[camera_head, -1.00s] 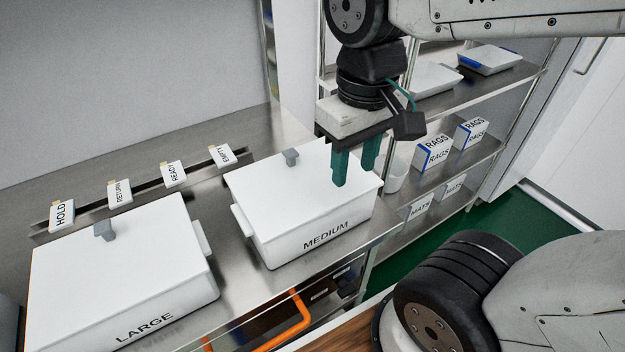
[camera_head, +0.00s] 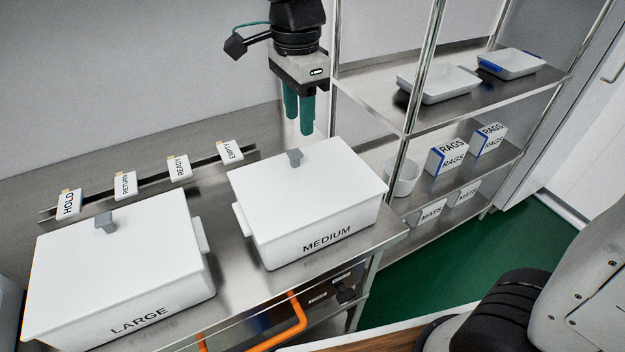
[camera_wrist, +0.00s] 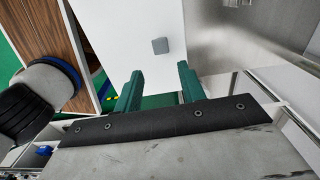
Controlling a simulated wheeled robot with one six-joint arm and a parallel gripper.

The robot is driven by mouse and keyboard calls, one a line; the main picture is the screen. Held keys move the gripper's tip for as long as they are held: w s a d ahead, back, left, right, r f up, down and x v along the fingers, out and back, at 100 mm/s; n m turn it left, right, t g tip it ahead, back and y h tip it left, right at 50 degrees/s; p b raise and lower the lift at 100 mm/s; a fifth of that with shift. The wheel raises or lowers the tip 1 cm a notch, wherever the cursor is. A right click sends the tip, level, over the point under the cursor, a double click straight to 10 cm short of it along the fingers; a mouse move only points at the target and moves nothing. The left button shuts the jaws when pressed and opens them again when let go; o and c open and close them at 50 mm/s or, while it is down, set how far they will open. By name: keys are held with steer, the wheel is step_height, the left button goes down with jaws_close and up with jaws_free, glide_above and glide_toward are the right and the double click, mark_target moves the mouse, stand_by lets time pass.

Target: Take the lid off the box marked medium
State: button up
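The white box marked MEDIUM (camera_head: 318,238) stands on the steel counter with its white lid (camera_head: 325,182) on. A grey knob (camera_head: 295,157) stands up near the lid's back edge. My gripper (camera_head: 300,127) hangs above and behind the box, its two green fingers pointing down, apart and empty. In the wrist view the fingers of my gripper (camera_wrist: 160,82) are spread, with the grey knob (camera_wrist: 160,46) beyond them on the white lid (camera_wrist: 125,30). The fingers do not touch the knob.
A white box marked LARGE (camera_head: 140,320) stands to the left on the steel counter (camera_head: 228,285). Tags HOLD, RETURN, READY and EMPTY (camera_head: 230,151) line a rail behind. A steel shelf (camera_head: 405,115) with trays and rag boxes stands at right. An orange handle (camera_head: 298,318) is at the counter front.

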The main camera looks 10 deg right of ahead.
mark_target(295, 153)
steer(key=shift+s+a+f, duration=0.1)
steer(key=shift+a+f, duration=0.2)
steer(key=shift+f, duration=0.25)
steer(key=f, duration=0.6)
steer(key=shift+a+f, duration=0.25)
steer(key=shift+f, duration=0.15)
jaws_close()
